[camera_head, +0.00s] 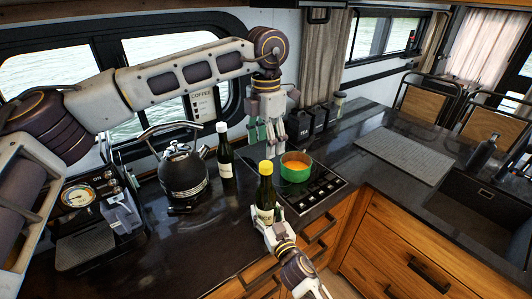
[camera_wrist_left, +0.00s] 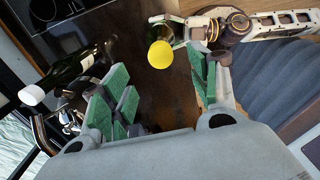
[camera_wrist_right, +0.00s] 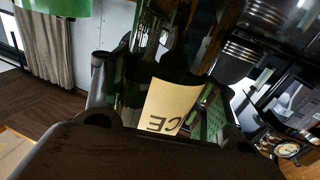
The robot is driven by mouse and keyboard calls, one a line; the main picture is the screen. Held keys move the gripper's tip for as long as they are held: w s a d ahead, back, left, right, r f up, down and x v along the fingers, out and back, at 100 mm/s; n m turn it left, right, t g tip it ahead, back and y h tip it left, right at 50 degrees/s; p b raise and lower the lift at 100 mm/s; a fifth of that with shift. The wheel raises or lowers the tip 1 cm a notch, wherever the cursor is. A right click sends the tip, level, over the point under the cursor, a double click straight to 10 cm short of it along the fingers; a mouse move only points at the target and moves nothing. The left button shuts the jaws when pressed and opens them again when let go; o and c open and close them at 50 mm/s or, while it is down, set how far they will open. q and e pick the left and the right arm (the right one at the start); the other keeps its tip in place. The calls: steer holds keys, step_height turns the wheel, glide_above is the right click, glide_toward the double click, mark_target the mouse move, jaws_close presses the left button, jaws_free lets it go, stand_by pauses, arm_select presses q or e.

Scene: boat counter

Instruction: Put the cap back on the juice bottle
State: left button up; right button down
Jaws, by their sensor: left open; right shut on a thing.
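The juice bottle (camera_head: 265,196) is dark green with a pale label. It stands nearly upright at the counter's front edge, left of the hob. My right gripper (camera_head: 266,217) is shut around its lower part. The bottle's label (camera_wrist_right: 168,103) fills the gap between the fingers in the right wrist view. The yellow cap (camera_head: 266,167) is on top of the bottle's neck; I cannot tell how tightly it sits. The cap also shows in the left wrist view (camera_wrist_left: 160,55), beyond the fingertips. My left gripper (camera_head: 270,140) is open and empty, pointing down, above and behind the bottle.
A white-capped bottle (camera_head: 225,156) stands behind the juice bottle, beside a black kettle (camera_head: 183,172). A green pot (camera_head: 295,172) with orange contents is on the hob (camera_head: 322,187). A coffee machine (camera_head: 98,218) is at left. Dark canisters (camera_head: 319,119) stand at the back.

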arm_select(q)
steer(key=shift+r, duration=2.3)
arm_select(e)
steer(key=shift+c, duration=1.9)
jaws_free()
steer(key=v, duration=1.2)
arm_select(q)
steer(key=shift+s+f, duration=0.1)
